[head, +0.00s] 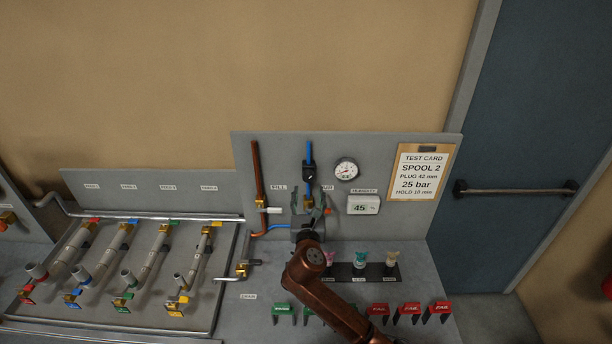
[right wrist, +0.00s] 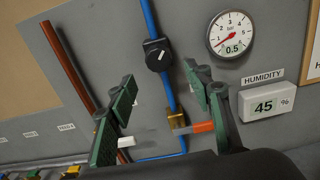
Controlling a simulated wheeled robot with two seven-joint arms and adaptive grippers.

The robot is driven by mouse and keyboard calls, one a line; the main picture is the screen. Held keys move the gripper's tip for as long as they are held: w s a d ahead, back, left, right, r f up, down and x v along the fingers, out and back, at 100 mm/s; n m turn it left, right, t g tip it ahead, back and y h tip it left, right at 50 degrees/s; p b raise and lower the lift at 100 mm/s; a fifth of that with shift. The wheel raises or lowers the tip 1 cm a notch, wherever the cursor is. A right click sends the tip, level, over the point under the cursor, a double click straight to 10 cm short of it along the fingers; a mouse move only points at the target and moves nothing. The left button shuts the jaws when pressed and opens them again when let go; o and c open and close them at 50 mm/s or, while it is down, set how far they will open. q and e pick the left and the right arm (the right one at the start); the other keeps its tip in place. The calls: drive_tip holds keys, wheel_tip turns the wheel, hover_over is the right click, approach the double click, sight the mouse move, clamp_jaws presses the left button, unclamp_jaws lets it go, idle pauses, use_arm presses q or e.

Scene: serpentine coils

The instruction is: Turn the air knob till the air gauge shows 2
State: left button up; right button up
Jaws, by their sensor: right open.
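The air knob (head: 309,171) is a round black knob on the blue vertical pipe of the grey panel. In the right wrist view the knob (right wrist: 157,55) has a light mark on its face. The air gauge (head: 346,169) is a round white dial right of the knob. In the right wrist view the gauge (right wrist: 231,33) shows 0.5 in digits, with a red needle at the lower left. My right gripper (head: 308,203) is open and empty, below the knob and apart from it. Its green-padded fingers (right wrist: 160,78) stand either side of the blue pipe. My left gripper is not in view.
A humidity display (head: 362,205) reading 45 % is right of my gripper. A valve with an orange handle (right wrist: 202,127) is close to the right finger. A copper pipe (head: 258,175) runs at the left. The test card (head: 423,172) hangs at the panel's right.

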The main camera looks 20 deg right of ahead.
sight(308, 180)
drive_tip(key=x, duration=0.5)
drive_tip(key=shift+w+r, duration=0.1)
drive_tip(key=shift+w, duration=0.65)
drive_tip(key=shift+w+d, duration=0.1)
drive_tip(key=shift+d, duration=0.1)
drive_tip(key=c, duration=0.8)
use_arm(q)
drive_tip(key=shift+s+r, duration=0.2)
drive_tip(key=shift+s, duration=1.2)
use_arm(e)
drive_tip(key=c, duration=0.4)
